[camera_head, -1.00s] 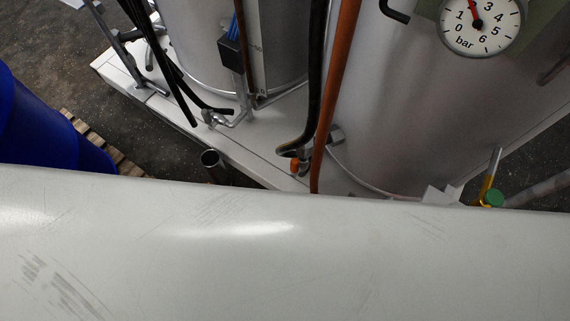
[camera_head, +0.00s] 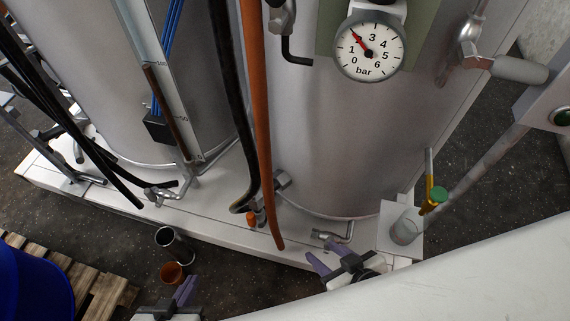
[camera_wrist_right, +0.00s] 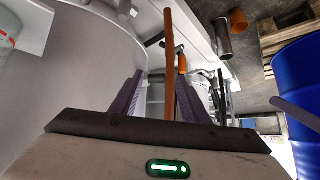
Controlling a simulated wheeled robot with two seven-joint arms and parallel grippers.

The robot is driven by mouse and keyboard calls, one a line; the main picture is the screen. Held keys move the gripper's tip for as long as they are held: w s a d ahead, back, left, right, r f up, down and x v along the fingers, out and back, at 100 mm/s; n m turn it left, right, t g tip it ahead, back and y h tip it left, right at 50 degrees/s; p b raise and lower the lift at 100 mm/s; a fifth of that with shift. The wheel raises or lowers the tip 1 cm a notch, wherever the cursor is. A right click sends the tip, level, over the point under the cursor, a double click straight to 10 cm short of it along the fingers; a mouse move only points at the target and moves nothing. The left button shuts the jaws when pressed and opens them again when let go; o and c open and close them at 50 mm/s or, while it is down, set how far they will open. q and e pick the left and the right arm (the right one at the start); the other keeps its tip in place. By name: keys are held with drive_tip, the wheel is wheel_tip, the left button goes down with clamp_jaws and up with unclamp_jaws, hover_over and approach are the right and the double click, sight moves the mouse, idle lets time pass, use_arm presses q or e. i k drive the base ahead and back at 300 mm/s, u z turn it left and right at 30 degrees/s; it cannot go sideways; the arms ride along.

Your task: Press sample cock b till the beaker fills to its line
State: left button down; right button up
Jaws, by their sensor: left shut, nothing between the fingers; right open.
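A clear beaker (camera_head: 405,231) stands on a small white shelf (camera_head: 412,252) at the foot of the right tank. A silver cock (camera_head: 338,235) sticks out low on the right tank, left of the beaker. Another cock (camera_head: 158,194) is low on the left tank. No letter is readable on either. My right gripper (camera_head: 328,256), with purple fingers, is open just below the right cock, apart from the beaker. It also shows in the right wrist view (camera_wrist_right: 157,98), empty. My left gripper (camera_head: 184,288) is shut and empty at the bottom.
An orange hose (camera_head: 259,130) and a black hose (camera_head: 232,90) hang between the tanks. A dial gauge (camera_head: 370,46) reads near 2 bar. A green-capped yellow part (camera_head: 435,199) stands beside the beaker.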

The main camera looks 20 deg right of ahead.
sight(438, 194)
drive_tip(key=z, duration=2.45)
drive_tip(key=k, duration=1.1)
drive_tip(key=u, duration=1.25)
drive_tip(key=i, duration=0.5)
drive_tip(key=u, duration=0.05)
